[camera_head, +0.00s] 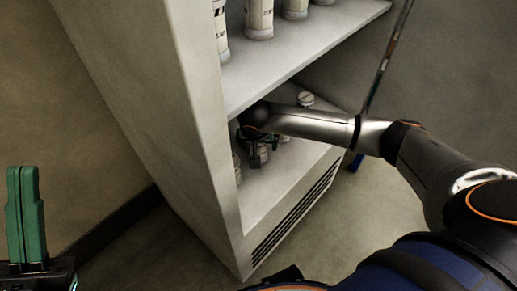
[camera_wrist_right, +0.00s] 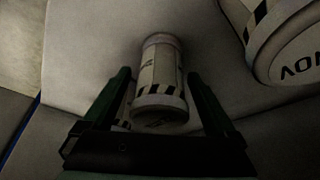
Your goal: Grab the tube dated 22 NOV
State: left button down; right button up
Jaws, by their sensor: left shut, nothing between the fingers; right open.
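My right gripper (camera_head: 258,158) is inside the lower compartment of the cabinet. The right wrist view shows it open (camera_wrist_right: 161,82), with dark green fingers on either side of a pale tube (camera_wrist_right: 158,70) with a striped band; contact cannot be told. No date is readable on this tube. Another tube (camera_wrist_right: 290,40), larger in view at upper right, shows the letters "NOV" upside down or tilted; its day number is out of view. My left gripper (camera_head: 24,215) is shut and empty at the lower left, outside the cabinet.
The cabinet's upper shelf (camera_head: 310,42) holds several pale tubes, including one (camera_head: 259,18) near the front. On the lower shelf, another tube (camera_head: 305,99) stands behind my right forearm. The cabinet's side wall (camera_head: 150,100) is close to the left of my right gripper.

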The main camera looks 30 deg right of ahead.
jog(key=shift+w+d+f, duration=0.1)
jog(key=shift+f, duration=0.15)
jog(key=shift+c, duration=0.3)
grip_shut()
